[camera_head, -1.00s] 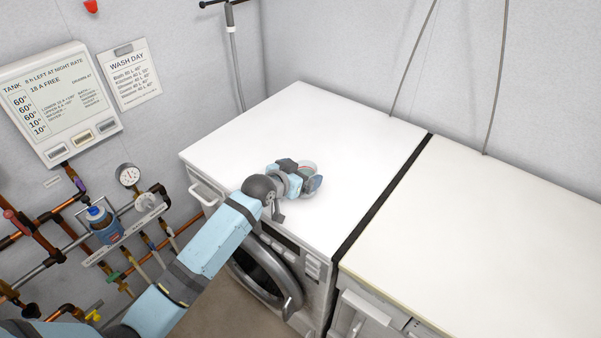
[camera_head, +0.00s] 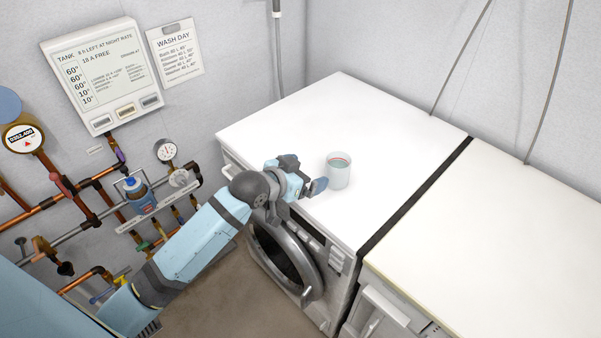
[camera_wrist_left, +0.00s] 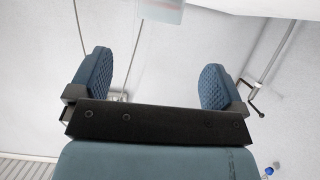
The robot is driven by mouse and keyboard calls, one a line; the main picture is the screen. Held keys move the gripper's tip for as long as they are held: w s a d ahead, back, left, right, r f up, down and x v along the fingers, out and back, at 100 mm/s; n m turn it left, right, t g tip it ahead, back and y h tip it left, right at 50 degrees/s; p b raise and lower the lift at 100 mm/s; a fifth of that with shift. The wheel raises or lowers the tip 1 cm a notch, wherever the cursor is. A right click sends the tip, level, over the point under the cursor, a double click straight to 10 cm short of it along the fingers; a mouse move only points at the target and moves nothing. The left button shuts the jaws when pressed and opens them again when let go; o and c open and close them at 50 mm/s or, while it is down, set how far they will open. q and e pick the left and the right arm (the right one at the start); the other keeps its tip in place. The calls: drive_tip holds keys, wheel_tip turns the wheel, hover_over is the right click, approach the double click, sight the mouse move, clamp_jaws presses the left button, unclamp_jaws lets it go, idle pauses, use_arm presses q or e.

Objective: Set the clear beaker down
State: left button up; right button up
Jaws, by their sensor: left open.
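The clear beaker (camera_head: 339,171) stands upright on the white top of the washing machine (camera_head: 290,128), near its front edge. A red mark shows near its rim. My left gripper (camera_head: 308,181) is open and empty, just left of the beaker at the front edge of the top, with a gap between them. In the left wrist view the two blue padded fingers of the left gripper (camera_wrist_left: 160,82) are spread wide with nothing between them. Part of the beaker (camera_wrist_left: 161,10) shows at the top edge of that view, beyond the fingers. My right gripper is not in view.
A second cream-topped cabinet (camera_head: 500,230) stands to the right, past a dark gap. The top behind the beaker is clear.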

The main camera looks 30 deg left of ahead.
use_arm(q)
drive_tip(key=s+d+f+g, duration=0.1)
drive_tip(key=s+d+f, duration=0.1)
drive_tip(key=s+f, duration=0.8)
drive_tip(key=s+d+f+n+y, duration=0.1)
drive_tip(key=s+d+f, duration=0.1)
drive_tip(key=s+f, duration=0.7)
drive_tip(key=s, duration=0.5)
drive_tip(key=shift+d+f+g, duration=0.2)
drive_tip(key=shift+f+g, duration=0.2)
wheel_tip(320, 180, up, 8)
drive_tip(key=p, duration=0.8)
drive_tip(key=shift+a+r, duration=0.15)
drive_tip(key=shift+a, duration=0.05)
